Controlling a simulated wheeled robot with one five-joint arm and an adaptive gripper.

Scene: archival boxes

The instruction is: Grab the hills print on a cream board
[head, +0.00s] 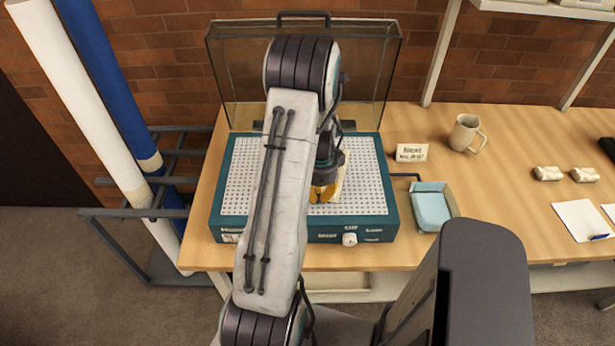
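My gripper (325,193) shows in the head view, pointing down over the right part of a teal box with a white perforated top (365,170). Only small yellow parts of it show below the dark wrist. Whether its fingers are open or shut cannot be made out. A small pale patch (338,209) lies on the perforated top by the fingers. It may be the edge of the hills print on its cream board, but no picture of hills is visible. My arm covers the middle of the box's top.
A clear lid (372,70) stands raised behind the box. To the right are a small sign (412,152), a mug (465,132), a tray with blue sheets (432,207) and white paper (580,220). Long rolls (85,100) lean at left.

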